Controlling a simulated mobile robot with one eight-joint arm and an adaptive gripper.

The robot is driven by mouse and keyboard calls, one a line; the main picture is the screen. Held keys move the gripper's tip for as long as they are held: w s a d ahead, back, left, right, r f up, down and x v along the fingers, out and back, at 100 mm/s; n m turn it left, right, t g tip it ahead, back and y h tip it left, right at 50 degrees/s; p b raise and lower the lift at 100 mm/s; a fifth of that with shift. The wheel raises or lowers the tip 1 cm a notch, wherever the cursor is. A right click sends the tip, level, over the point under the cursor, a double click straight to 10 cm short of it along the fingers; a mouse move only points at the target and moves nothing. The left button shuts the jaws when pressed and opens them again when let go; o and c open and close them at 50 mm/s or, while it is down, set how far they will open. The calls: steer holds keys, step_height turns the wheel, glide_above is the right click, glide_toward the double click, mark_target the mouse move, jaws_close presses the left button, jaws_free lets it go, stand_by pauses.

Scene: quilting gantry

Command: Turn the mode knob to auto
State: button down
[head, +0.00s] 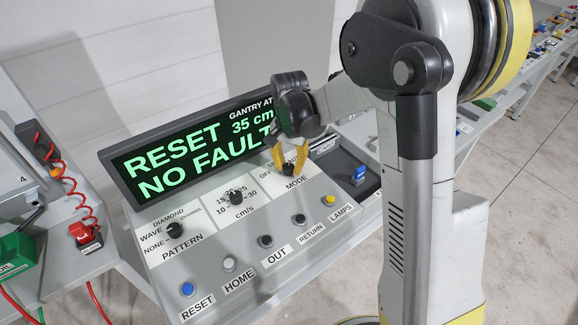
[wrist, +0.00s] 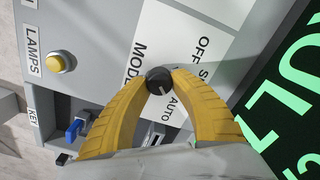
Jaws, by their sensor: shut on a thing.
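The mode knob (wrist: 158,80) is a small round black knob with a pale pointer mark, set in a white panel labelled MODE. In the wrist view my gripper (wrist: 159,82) has its two yellow fingers closed on either side of the knob. The pale mark points toward the lower part of the dial near the word AUTO; I cannot tell if it lines up exactly. In the head view the knob (head: 289,169) is partly hidden between the fingers of my gripper (head: 288,168). The label shows OFF, part of a word starting with S, and AUTO.
The sloped console carries a speed knob (head: 236,197), a pattern knob (head: 171,230) and a row of buttons, including the yellow LAMPS button (head: 330,200). A blue key (head: 359,174) stands to the right of the mode panel. The display (head: 195,150) behind reads RESET, NO FAULT.

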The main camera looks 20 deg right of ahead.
mark_target(289, 165)
steer(key=shift+m, duration=0.3)
steer(key=c, duration=1.1)
jaws_free()
step_height(289, 165, up, 12)
